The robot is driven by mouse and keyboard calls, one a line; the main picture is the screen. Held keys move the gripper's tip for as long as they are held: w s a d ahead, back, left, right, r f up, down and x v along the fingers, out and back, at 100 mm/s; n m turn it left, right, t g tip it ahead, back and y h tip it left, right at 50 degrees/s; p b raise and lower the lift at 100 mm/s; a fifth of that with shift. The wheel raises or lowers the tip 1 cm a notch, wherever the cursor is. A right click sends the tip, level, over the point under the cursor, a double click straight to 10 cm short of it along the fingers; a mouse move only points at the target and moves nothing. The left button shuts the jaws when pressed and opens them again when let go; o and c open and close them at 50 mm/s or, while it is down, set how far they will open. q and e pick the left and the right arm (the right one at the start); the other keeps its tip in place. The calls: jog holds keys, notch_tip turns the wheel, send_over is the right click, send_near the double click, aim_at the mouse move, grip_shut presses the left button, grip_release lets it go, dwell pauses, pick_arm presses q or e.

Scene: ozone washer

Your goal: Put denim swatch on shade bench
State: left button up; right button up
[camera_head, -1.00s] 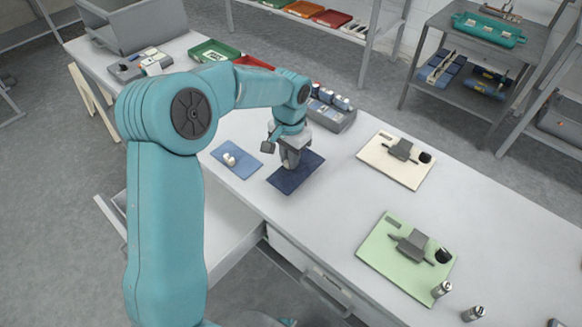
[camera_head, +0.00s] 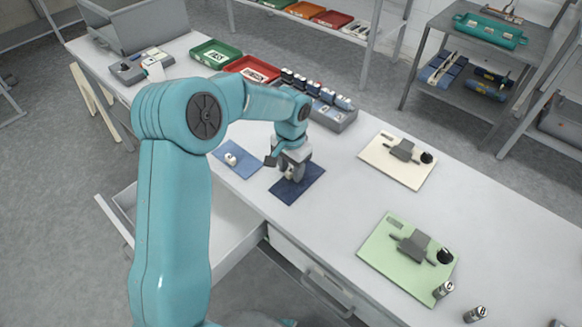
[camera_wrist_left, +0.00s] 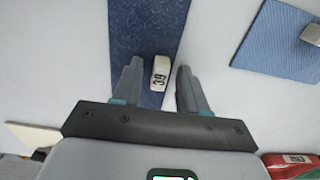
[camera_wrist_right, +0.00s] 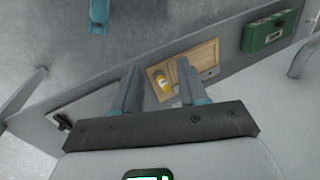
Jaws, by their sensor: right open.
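A dark blue denim-like swatch (camera_head: 310,180) lies flat on the white table; it also shows in the left wrist view (camera_wrist_left: 142,28). A small white block marked 39 (camera_wrist_left: 160,73) is on it. My left gripper (camera_head: 292,173) is over the swatch, pointing down. Its fingers are apart on either side of the block, with gaps visible. A lighter blue swatch (camera_head: 236,158) with a small pale piece lies beside it. I cannot tell which surface is the shade bench. My right gripper (camera_wrist_right: 159,66) is open and empty, in its own wrist view only.
A cream board (camera_head: 388,172) and a green board (camera_head: 390,265) with grey tools lie to the right. Green (camera_head: 215,47) and red (camera_head: 252,63) trays and a grey bottle rack (camera_head: 338,120) stand at the back. An open drawer (camera_head: 225,232) juts from the front. Clear table lies between.

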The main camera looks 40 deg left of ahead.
aim_at(291, 170)
pick_arm(q)
notch_tip(291, 170, up, 12)
jog(key=shift+r+p, duration=0.15)
jog(key=shift+p, duration=0.3)
dwell(0.6)
